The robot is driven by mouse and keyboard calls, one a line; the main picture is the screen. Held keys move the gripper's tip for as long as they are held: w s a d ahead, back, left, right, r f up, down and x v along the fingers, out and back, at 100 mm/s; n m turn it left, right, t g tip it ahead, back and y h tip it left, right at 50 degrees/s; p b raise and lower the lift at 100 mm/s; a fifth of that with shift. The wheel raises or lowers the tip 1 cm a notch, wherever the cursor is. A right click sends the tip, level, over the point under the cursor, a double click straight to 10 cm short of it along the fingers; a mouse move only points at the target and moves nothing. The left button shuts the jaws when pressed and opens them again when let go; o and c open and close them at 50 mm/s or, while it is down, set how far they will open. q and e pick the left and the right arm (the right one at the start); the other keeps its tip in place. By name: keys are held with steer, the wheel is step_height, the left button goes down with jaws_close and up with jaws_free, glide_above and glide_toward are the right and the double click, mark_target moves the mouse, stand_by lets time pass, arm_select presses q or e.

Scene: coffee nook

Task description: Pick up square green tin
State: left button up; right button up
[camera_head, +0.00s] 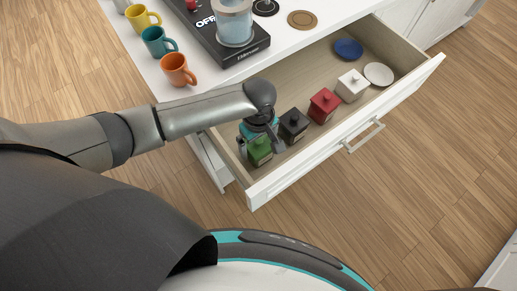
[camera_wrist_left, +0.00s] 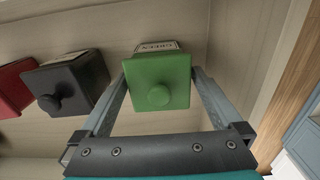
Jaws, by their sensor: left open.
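The square green tin (camera_head: 259,151) stands in the near left corner of the open drawer. It has a square lid with a round knob. In the left wrist view the green tin (camera_wrist_left: 157,82) sits between the two fingers of my left gripper (camera_wrist_left: 160,85), with its label partly visible behind the lid. My left gripper (camera_head: 261,146) is open around the tin, and the head view does not clearly show any contact. The wrist and fingers hide part of the tin in the head view. My right gripper is not in view.
A black tin (camera_head: 293,125) stands close beside the green tin. A red tin (camera_head: 324,105) and a white tin (camera_head: 352,86) follow along the open drawer (camera_head: 300,166). A white lid (camera_head: 379,74) and a blue lid (camera_head: 348,49) lie further back. Mugs (camera_head: 177,69) line the counter edge.

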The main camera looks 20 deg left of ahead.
arm_select(q)
steer(key=c, duration=1.3)
steer(key=shift+c, duration=0.2)
steer(key=shift+r, duration=0.15)
